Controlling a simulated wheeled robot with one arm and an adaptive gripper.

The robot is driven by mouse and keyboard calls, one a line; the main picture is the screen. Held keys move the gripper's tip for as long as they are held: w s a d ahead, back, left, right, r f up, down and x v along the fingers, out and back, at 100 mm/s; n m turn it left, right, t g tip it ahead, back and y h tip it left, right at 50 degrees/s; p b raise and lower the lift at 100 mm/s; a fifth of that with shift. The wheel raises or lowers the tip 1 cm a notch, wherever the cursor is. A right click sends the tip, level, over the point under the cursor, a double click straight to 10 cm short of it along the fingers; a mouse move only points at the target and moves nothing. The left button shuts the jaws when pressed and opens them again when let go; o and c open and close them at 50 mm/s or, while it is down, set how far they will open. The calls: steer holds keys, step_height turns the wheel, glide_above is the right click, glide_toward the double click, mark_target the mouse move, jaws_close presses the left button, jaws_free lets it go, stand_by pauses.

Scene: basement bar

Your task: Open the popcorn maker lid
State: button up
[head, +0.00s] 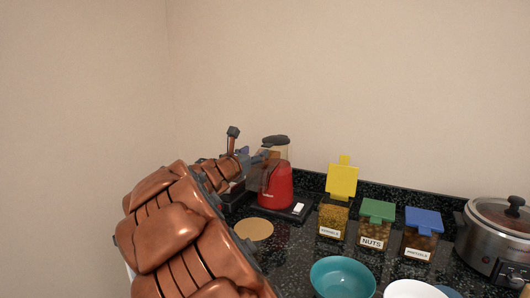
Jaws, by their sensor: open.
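The popcorn maker (275,188) is a red machine with a clear upper part. It stands on a dark base on the black counter, near the wall. Its dark lid (276,140) sits on or just above the clear top; I cannot tell if it is fully seated. My gripper (251,144) is open, just left of the clear upper part. One grey finger points up and the other reaches toward the machine. I cannot tell whether it touches. My copper-coloured arm hides part of the area left of the machine.
Jars with a yellow lid (342,180), a green lid (378,210) and a blue lid (424,220) stand to the right. The yellow lid is raised. A teal bowl (342,278), a white bowl (412,290) and a steel cooker (490,240) are nearer. A round tan mat (254,229) lies in front.

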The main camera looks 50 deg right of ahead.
mark_target(265, 146)
steer(key=shift+p+x, duration=0.4)
steer(key=shift+x, duration=3.45)
steer(key=shift+f, duration=0.1)
jaws_close()
